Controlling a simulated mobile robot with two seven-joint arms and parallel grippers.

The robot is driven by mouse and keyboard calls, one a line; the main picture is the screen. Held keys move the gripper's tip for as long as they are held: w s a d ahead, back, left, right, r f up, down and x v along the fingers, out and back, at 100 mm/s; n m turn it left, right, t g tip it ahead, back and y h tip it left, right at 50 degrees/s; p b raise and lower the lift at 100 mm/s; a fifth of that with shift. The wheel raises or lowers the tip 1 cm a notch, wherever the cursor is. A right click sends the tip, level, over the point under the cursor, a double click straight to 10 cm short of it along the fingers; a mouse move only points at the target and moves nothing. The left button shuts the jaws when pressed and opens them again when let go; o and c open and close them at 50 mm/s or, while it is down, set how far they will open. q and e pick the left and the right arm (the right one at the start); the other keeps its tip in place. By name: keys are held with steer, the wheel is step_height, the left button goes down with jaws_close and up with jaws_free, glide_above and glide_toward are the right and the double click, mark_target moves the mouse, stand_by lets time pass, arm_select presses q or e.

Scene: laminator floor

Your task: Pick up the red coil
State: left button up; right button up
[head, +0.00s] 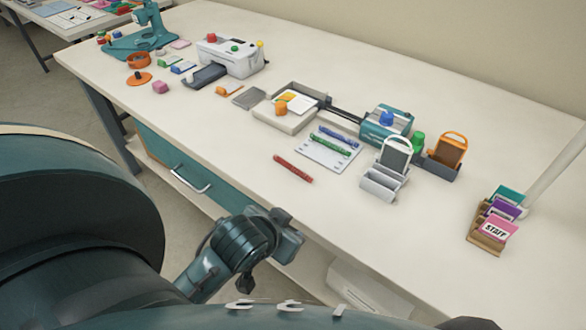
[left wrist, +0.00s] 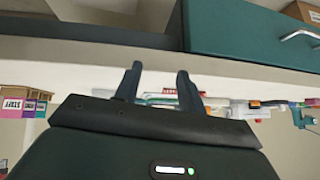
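The red coil (head: 293,168) is a thin rod lying on the white table near its front edge, left of a white sheet (head: 318,155) that carries a blue coil (head: 339,137) and a green coil (head: 329,145). My left gripper (head: 288,238) is in front of the table's front edge, below the red coil in the picture and apart from it. In the left wrist view two separated fingers (left wrist: 160,70) show with nothing held. That view looks inverted; a small red strip beyond the fingers is probably the red coil (left wrist: 170,91). My right gripper is not in view.
Right stand a grey rack (head: 383,185) and a wooden badge holder (head: 487,240). A teal drawer (head: 178,172) with a handle is under the table. The tabletop left of the red coil is clear.

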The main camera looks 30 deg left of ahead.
arm_select(q)
steer(key=w+d+r+m+t+h, duration=0.2)
steer(key=w+d+r+t+h, duration=0.15)
steer(key=w+r+t, duration=1)
steer(key=w+d+r+m+g+h, duration=0.2)
steer(key=d+r+m+h, duration=0.55)
steer(key=r+h, duration=0.2)
steer(key=s+d+r+m+g+h, duration=0.1)
steer(key=d+r+m+g+h, duration=0.1)
steer(key=d+m+g+h, duration=0.3)
steer(key=m+g+y, duration=0.4)
steer(key=g+y, duration=1.1)
steer(key=y, duration=0.2)
glide_above(292, 166)
steer(key=shift+t, duration=0.25)
step_height(292, 166, down, 19)
steer(key=shift+s+d+r+p, duration=0.1)
steer(key=shift+d+r+p, duration=0.1)
steer(key=shift+p, duration=0.1)
steer(key=shift+a+f+p, duration=0.15)
steer(key=shift+f+p, duration=0.4)
steer(key=shift+f, duration=2.55)
jaws_close()
